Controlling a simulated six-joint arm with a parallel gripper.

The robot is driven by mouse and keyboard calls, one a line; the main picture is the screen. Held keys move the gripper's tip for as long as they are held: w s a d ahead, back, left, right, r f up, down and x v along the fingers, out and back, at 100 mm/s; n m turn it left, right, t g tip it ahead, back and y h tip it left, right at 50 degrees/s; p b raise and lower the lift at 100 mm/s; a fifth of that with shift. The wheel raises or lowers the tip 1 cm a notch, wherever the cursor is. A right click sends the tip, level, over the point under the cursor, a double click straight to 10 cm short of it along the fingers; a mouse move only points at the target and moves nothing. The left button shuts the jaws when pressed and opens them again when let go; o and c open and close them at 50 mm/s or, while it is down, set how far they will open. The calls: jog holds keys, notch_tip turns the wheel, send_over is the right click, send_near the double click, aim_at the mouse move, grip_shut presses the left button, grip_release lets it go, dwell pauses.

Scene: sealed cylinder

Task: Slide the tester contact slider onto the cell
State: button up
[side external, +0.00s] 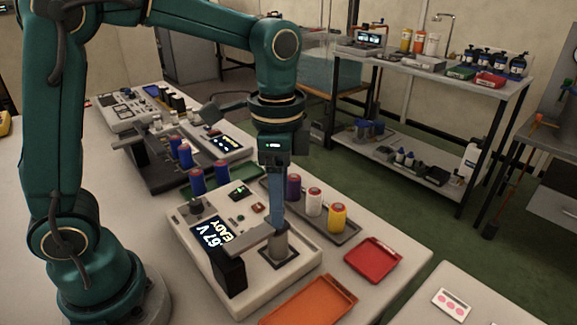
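A grey tray (345,238) behind the tester holds purple, white and yellow cells. Blue cells (196,182) stand behind left. A red tray (373,260) and an orange tray (310,302) lie to the right and front. A second instrument (222,143) stands farther back.

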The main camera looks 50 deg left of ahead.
jog(key=shift+r, duration=0.1)
jog(key=shift+r, duration=2.45)
jog(key=shift+a+r, duration=0.1)
jog(key=shift+r, duration=0.3)
jog(key=s+a+r+n+t, duration=0.2)
jog(key=s+n+t, duration=0.1)
jog(key=s, duration=0.3)
jog(key=s+a+f+n+t, duration=0.1)
jog(key=s+f+n+t, duration=0.1)
jog(key=f+n, duration=0.3)
jog(key=shift+s+a+f+n+t, duration=0.15)
jog(key=shift+s+n+t, duration=0.25)
jog(key=shift+s, duration=0.45)
